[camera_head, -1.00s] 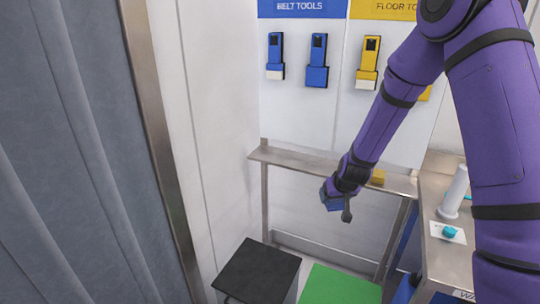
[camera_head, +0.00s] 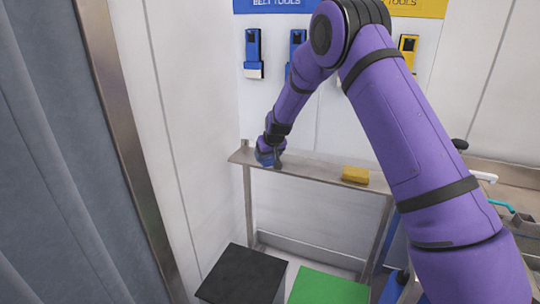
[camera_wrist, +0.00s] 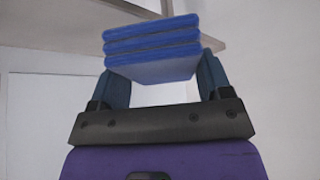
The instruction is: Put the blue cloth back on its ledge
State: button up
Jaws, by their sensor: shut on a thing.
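The blue cloth is a folded, layered block; it shows clearly in the wrist view (camera_wrist: 152,48) and small in the head view (camera_head: 264,158). My gripper (camera_head: 270,156) is shut on it, with a finger on either side in the wrist view (camera_wrist: 155,80). In the head view the cloth is at the left end of the steel ledge (camera_head: 315,170), at about the height of its top. I cannot tell whether the cloth touches the ledge. The ledge's underside (camera_wrist: 80,30) shows behind the cloth in the wrist view.
A yellow folded cloth (camera_head: 355,174) lies on the ledge's right part. Blue and yellow tools (camera_head: 253,53) hang on the wall above. A black-topped bin (camera_head: 242,275) and a green one (camera_head: 330,288) stand below. A grey curtain (camera_head: 50,150) is at left.

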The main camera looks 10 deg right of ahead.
jog(key=w+d, duration=0.1)
jog(key=w, duration=0.1)
jog(key=w+d, duration=0.1)
jog(key=w, duration=0.4)
jog(key=shift+w+d+f, duration=0.2)
jog(key=shift+d+f, duration=0.2)
jog(key=shift+f, duration=1.75)
jog(key=o, duration=0.9)
jog(key=shift+f, duration=0.1)
